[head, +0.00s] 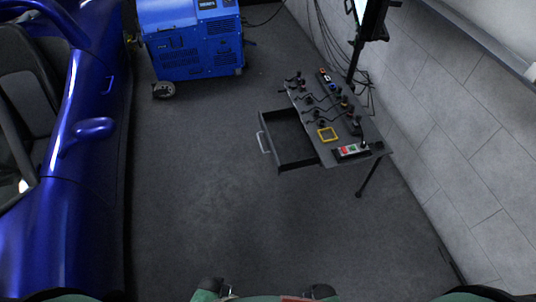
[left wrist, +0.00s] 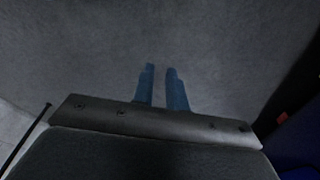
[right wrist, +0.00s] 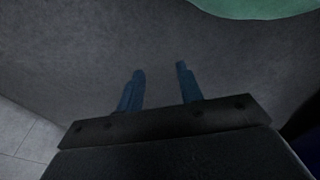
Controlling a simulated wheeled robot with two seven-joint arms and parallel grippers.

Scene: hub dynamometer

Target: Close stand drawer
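The stand (head: 309,93) is a dark table on legs near the wall, right of centre in the head view. Its drawer (head: 286,134) is pulled out to the left, and its inside shows empty. A light handle (head: 263,143) is on the drawer's front. My left gripper (left wrist: 160,66) shows in the left wrist view with its two blue fingers a little apart and nothing between them. My right gripper (right wrist: 160,70) shows in the right wrist view with its fingers wider apart and empty. Both point at bare floor, away from the drawer. Neither gripper's fingers are seen in the head view.
A blue car (head: 75,150) stands at the left and a blue wheeled machine (head: 192,40) at the back. The floor (head: 200,190) between car and stand is clear.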

